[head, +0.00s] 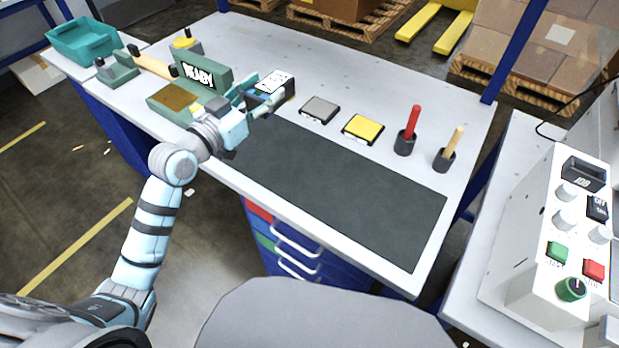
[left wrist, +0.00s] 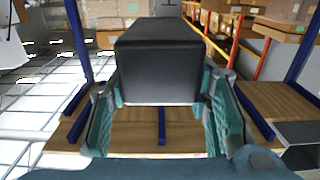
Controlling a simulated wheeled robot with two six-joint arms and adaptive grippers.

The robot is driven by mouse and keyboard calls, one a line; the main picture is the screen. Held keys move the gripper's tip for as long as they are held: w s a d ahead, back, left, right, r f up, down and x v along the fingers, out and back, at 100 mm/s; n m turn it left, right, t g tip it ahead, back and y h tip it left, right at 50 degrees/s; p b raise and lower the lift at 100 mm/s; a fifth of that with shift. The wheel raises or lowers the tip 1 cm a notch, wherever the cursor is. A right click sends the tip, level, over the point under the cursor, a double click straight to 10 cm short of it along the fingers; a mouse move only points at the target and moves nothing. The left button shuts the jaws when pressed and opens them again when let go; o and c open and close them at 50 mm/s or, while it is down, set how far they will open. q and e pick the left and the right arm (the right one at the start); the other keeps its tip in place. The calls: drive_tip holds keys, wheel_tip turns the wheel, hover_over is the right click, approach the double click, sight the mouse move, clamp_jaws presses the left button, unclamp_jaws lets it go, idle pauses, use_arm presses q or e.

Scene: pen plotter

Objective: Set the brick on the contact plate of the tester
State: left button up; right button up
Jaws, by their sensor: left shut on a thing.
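My left gripper (head: 256,104) is shut on a black brick, which shows between its teal fingers in the left wrist view (left wrist: 158,62). In the head view the brick (head: 276,83) has a pale label with dark marks on its top face, and the fingers partly cover it. My right gripper is not in view.
A grey block (head: 320,108) and a yellow block (head: 363,127) lie right of the gripper. Two dark cups hold a red stick (head: 411,125) and a tan stick (head: 452,145). The dark mat (head: 350,190) is clear. A teal bin (head: 82,40) stands far left.

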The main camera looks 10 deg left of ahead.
use_arm(q)
wheel_tip(320, 180, down, 20)
drive_tip(key=b, duration=1)
drive_tip(key=shift+w+r, duration=0.1)
drive_tip(key=shift+r, duration=0.3)
drive_tip(key=o, duration=1.1)
drive_tip(key=shift+c, duration=0.2)
drive_tip(key=o, duration=0.4)
